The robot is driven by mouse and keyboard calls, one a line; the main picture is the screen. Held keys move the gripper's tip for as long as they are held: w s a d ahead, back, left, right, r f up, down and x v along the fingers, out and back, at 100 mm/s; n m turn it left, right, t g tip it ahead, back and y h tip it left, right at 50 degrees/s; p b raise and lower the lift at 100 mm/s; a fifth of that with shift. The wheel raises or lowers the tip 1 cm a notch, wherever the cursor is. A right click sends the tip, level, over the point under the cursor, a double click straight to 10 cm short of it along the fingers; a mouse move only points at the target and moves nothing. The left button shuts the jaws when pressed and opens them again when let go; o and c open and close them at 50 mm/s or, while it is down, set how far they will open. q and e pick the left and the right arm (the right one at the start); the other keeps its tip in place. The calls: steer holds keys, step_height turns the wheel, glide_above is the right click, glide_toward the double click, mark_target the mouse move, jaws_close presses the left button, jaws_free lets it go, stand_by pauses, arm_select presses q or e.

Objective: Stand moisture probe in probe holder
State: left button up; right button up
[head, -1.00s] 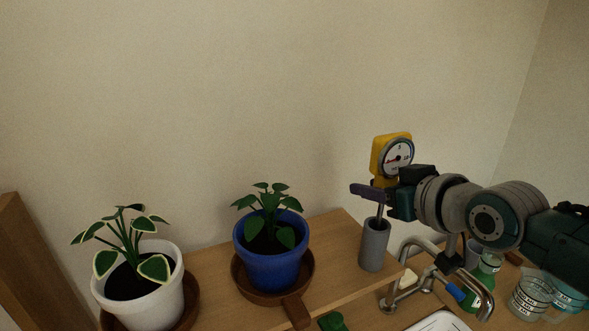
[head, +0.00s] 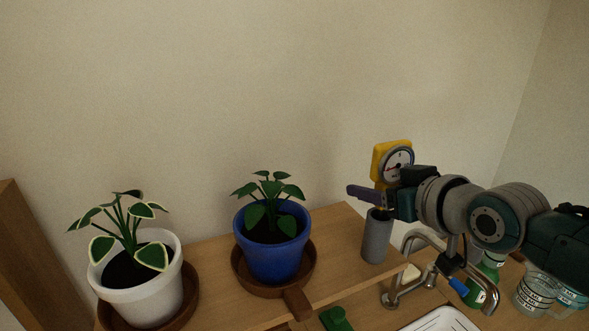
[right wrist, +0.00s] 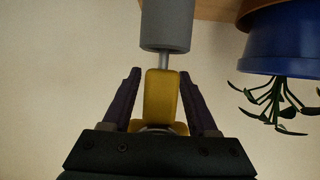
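The moisture probe, with a yellow head and round dial (head: 398,163), stands upright with its rod down in the grey cylindrical probe holder (head: 377,238). The holder stands on the wooden shelf's right end. My right gripper (head: 368,194) is just above the holder, with its fingers on either side of the probe. In the right wrist view the fingers (right wrist: 160,98) are spread, with a gap on each side of the yellow probe body (right wrist: 160,92). A short piece of rod shows between this body and the holder (right wrist: 166,25). My left gripper is out of view.
A blue pot (head: 272,250) with a plant and a white pot (head: 150,285) with a plant stand on brown saucers to the left. A faucet (head: 425,262), green bottle (head: 487,290) and glass jars (head: 535,293) are below my right arm.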

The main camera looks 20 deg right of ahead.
steer(key=shift+o, duration=0.8)
steer(key=shift+s, duration=0.15)
steer(key=v, duration=0.9)
steer(key=shift+s+p, duration=0.3)
steer(key=shift+p, duration=0.15)
steer(key=shift+d+r, duration=0.1)
steer(key=shift+r, duration=0.05)
